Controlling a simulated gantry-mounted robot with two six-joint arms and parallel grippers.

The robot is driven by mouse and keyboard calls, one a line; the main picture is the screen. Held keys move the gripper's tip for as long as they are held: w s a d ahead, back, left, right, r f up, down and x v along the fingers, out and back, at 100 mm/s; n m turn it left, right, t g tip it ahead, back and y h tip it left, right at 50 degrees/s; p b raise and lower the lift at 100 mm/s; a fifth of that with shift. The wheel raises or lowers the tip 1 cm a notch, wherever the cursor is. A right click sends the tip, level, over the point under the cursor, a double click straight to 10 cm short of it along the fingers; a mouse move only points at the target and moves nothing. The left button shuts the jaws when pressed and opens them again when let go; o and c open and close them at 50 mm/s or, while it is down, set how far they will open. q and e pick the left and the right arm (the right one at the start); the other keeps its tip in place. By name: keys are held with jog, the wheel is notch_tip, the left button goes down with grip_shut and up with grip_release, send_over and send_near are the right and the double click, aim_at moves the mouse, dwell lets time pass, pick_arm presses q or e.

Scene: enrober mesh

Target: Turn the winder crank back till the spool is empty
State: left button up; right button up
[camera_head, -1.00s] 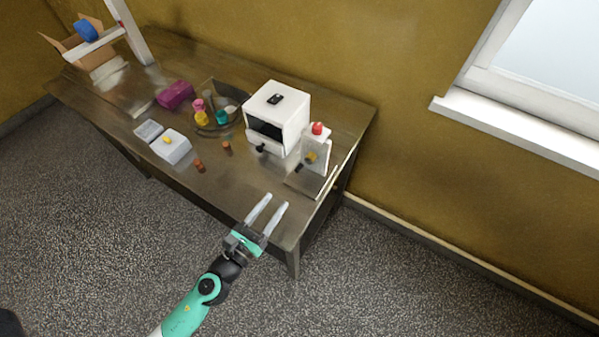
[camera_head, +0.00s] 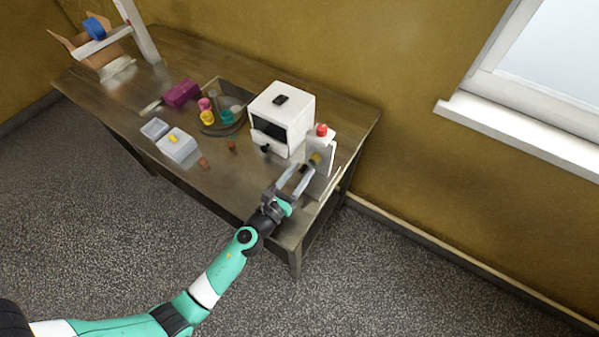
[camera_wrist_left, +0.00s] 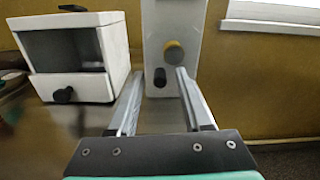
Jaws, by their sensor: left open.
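The winder (camera_head: 325,150) is a white upright plate with a red knob on top, standing at the right end of the table. Its yellow round part (camera_wrist_left: 173,51) sits on the front face, and the black crank handle (camera_wrist_left: 159,77) sticks out below and slightly left of it. I cannot tell how much is wound on the spool. My left gripper (camera_head: 295,175) is open in front of the winder. In the left wrist view its two fingers (camera_wrist_left: 160,75) point at the winder, with the crank handle between their tips in the picture; contact is not clear. My right gripper is not in view.
A white box with a drawer (camera_head: 282,115) stands close left of the winder. Further left are a dark tray (camera_head: 228,90) with coloured cups, a magenta block (camera_head: 181,93) and a pale box (camera_head: 177,147). A cardboard box (camera_head: 103,62) stands at the far left.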

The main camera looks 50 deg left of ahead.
aim_at(320, 169)
pick_arm(q)
grip_shut()
dwell(0.5)
